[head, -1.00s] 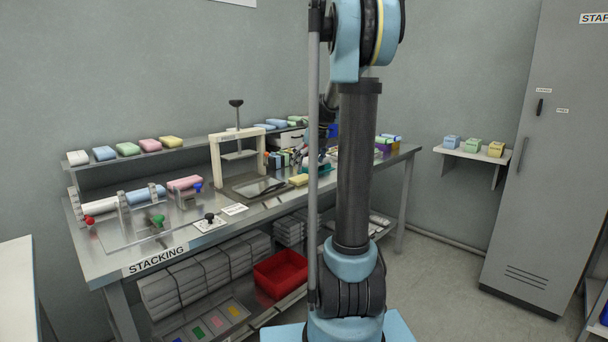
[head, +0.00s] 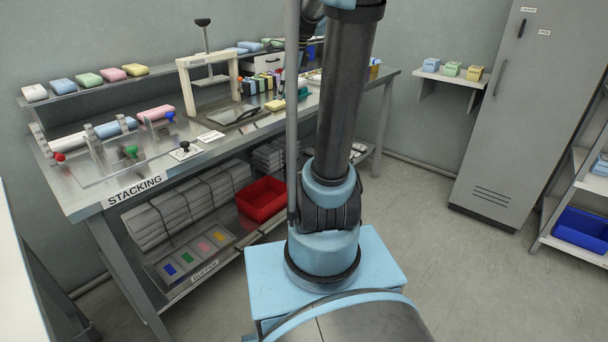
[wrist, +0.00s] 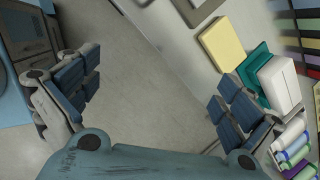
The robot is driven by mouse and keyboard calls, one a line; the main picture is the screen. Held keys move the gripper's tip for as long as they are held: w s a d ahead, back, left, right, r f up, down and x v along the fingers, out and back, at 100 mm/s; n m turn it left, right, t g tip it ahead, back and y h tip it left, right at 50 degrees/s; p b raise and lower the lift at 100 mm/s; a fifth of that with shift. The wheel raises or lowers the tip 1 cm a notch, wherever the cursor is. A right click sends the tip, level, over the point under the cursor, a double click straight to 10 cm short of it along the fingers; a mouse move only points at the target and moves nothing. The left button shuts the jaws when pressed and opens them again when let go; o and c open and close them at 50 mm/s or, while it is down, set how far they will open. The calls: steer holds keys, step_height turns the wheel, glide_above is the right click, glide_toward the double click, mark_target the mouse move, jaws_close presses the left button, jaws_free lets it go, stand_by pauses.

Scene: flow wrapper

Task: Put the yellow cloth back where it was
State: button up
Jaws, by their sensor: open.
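A yellow folded cloth (head: 275,105) lies flat on the steel bench (head: 215,148), next to a teal item (head: 301,93). In the wrist view the yellow cloth (wrist: 222,43) is at the upper right, beside the teal item and a white box (wrist: 279,83). My gripper (wrist: 155,92) is open and empty, its fingers wide apart with floor between them. The cloth is beyond the right finger, apart from it. The gripper is not clearly visible in the head view. Another yellow folded piece (head: 136,69) lies at the right end of a row on the back shelf (head: 66,89).
A white-framed press (head: 184,88) stands left of the cloth. A small wall shelf (head: 449,78) holds blue, green and yellow pieces. A red bin (head: 262,200) is below the bench. A grey cabinet (head: 503,130) stands at right. The floor before it is clear.

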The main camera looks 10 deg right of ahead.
steer(key=s+f+n, duration=0.6)
steer(key=s+n, duration=0.1)
steer(key=s, duration=0.2)
steer(key=s+f+n+h, duration=0.1)
steer(key=s+f+n, duration=0.5)
steer(key=s, duration=0.4)
steer(key=s+f+n+g+h, duration=0.1)
steer(key=s+f+n, duration=0.4)
steer(key=s+n, duration=0.3)
steer(key=shift+s+a+f+n, duration=0.3)
steer(key=shift+s+f, duration=0.1)
steer(key=shift+s, duration=0.25)
steer(key=shift+w+d+f, duration=0.1)
steer(key=shift+w+f, duration=0.1)
steer(key=shift+w, duration=0.2)
